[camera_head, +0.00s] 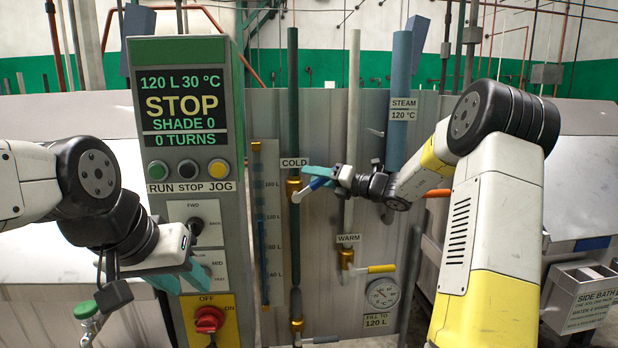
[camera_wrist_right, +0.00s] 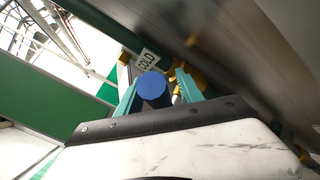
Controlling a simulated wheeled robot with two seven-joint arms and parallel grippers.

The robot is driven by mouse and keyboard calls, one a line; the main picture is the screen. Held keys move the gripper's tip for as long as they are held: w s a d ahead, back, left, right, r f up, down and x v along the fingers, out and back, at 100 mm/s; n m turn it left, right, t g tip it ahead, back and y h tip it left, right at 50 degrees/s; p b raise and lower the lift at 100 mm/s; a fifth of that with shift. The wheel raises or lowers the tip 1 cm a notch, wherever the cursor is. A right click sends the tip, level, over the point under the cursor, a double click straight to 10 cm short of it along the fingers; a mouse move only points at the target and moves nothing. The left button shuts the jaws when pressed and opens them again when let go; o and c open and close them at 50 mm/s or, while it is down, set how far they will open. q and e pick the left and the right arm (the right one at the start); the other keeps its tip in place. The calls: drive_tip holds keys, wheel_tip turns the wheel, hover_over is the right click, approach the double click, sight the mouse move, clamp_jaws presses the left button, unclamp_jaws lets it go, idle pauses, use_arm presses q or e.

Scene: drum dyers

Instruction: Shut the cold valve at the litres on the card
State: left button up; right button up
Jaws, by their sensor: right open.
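The cold valve (camera_head: 294,190) is a brass body on the green pipe under the COLD label. Its lever slants up to the right and ends in a blue grip (camera_head: 319,183). My right gripper (camera_head: 320,177) is at that grip, its teal fingers open. In the right wrist view the blue grip (camera_wrist_right: 153,88) shows end-on between the spread fingers; I cannot tell whether they touch it. The card (camera_head: 377,320) reads FILL TO 120 L. The display (camera_head: 180,105) reads 120 L, 30 °C, STOP. My left gripper (camera_head: 186,279) hangs open and empty before the control panel.
A level gauge (camera_head: 264,240) stands left of the valve, its blue column near the 120 mark. The warm valve's yellow handle (camera_head: 381,268) and a dial (camera_head: 382,292) are below right. The steam pipe (camera_head: 400,60) stands behind my right forearm. A red switch (camera_head: 208,320) is below my left gripper.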

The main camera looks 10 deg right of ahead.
drive_tip(key=shift+c, duration=0.2)
clamp_jaws()
idle(1.2)
